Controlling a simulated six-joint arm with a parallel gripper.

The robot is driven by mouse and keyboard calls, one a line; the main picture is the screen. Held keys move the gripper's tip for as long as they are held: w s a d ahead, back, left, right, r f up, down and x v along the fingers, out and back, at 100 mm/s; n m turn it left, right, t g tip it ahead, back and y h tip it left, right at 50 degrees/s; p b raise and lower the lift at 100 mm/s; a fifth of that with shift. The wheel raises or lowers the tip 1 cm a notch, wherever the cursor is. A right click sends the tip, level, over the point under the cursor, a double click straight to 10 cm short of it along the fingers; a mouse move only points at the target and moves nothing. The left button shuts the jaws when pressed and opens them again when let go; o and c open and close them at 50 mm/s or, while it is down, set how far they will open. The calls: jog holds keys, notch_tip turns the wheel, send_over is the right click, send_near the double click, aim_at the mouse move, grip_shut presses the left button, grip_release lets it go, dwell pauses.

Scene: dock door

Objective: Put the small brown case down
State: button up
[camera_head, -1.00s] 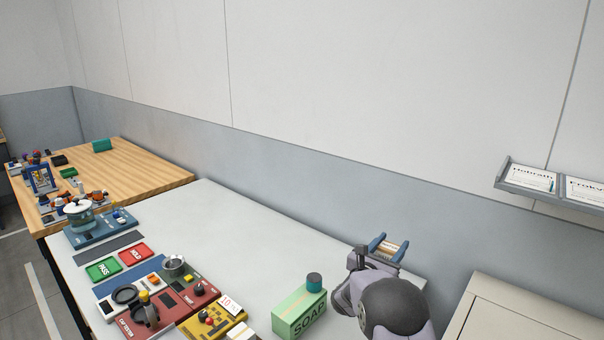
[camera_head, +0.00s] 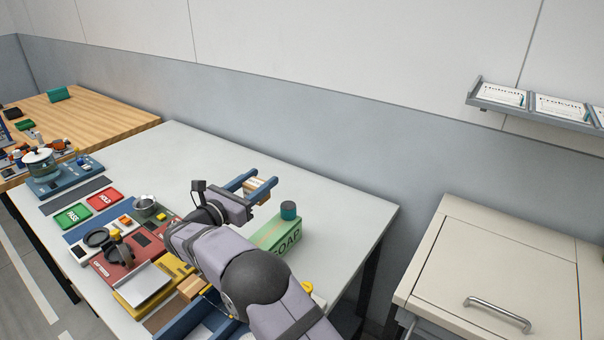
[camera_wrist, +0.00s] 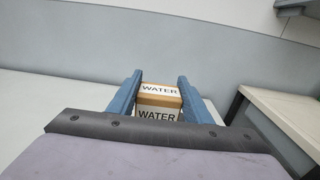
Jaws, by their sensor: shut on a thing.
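My gripper (camera_head: 258,185) is shut on the small brown case (camera_head: 257,192), which sits between its two blue fingers. In the wrist view the case (camera_wrist: 159,98) shows white labels reading "WATER" on its top and near face, with a finger on each side. The case is over the back part of the white table (camera_head: 335,215), left of and behind the green soap box. I cannot tell how far its underside is from the tabletop; the gripper hides part of it.
A beige cabinet (camera_head: 500,270) stands right. The back right tabletop is clear.

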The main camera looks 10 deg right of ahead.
jog(key=f+b+v, duration=0.2)
jog(key=f+v, duration=0.2)
jog(key=v, duration=1.2)
jog(key=w+a+f+b+v, duration=0.1)
jog(key=f+v, duration=0.3)
jog(key=v, duration=1.2)
jog(key=shift+a+h+b, duration=0.3)
jog(key=shift+a+b, duration=0.1)
jog(key=shift+a, duration=0.1)
jog(key=shift+s+f, duration=0.1)
jog(key=shift+f, duration=0.05)
jog(key=shift+f+b, duration=2.85)
jog(key=shift+f, duration=0.35)
jog(key=shift+f, duration=0.55)
jog(key=o, duration=1.2)
jog(key=shift+c, duration=0.2)
jog(key=shift+b, duration=0.3)
